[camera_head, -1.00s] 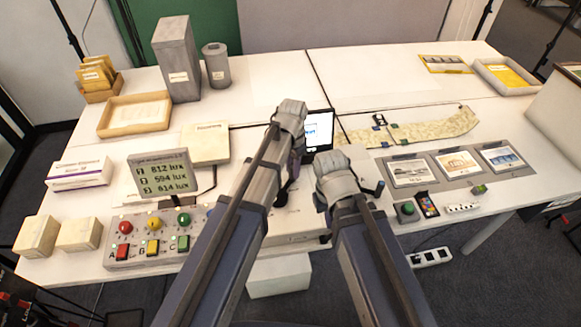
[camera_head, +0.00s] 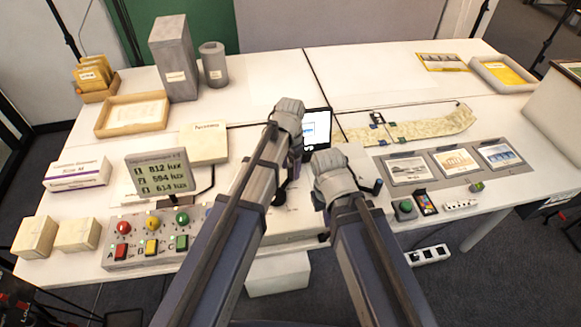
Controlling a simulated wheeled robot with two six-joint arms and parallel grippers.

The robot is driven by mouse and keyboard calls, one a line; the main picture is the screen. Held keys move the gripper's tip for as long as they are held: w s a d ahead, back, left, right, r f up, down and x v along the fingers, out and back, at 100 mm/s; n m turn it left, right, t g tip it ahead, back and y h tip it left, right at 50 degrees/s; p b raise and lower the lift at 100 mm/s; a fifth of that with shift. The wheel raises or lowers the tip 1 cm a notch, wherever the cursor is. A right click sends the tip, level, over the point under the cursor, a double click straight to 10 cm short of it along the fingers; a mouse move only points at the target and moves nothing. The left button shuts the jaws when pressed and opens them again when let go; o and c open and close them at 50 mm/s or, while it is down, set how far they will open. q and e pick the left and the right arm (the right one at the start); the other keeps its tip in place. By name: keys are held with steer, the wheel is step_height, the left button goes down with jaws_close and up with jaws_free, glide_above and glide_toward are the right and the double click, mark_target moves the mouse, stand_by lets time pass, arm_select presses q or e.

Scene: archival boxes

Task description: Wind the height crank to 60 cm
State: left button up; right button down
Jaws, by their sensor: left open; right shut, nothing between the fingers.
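A pale, low unit (camera_head: 352,160) stands at the middle of the table, largely hidden behind my arms. A small black handle (camera_head: 376,187) shows at its right side; it may be the height crank, but I cannot tell for sure. A small lit screen (camera_head: 317,128) stands behind the unit; its reading is too small to make out. My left gripper (camera_head: 282,194) is open, pointing down over the unit, partly hidden by its own arm. My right gripper (camera_head: 330,172) is shut and empty, left of the black handle and apart from it. Its fingertips are hidden.
A button panel (camera_head: 152,226) and a lux display (camera_head: 160,172) stand at the left. A map strip (camera_head: 425,127) lies behind. The back middle is clear.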

arm_select(q)
steer(key=shift+r+p, duration=3.85)
steer(key=shift+r, duration=0.1)
steer(key=shift+s, duration=0.1)
steer(key=s+n+y, duration=0.1)
steer(key=s+n, duration=0.3)
steer(key=s, duration=1.3)
steer(key=shift+n, duration=0.4)
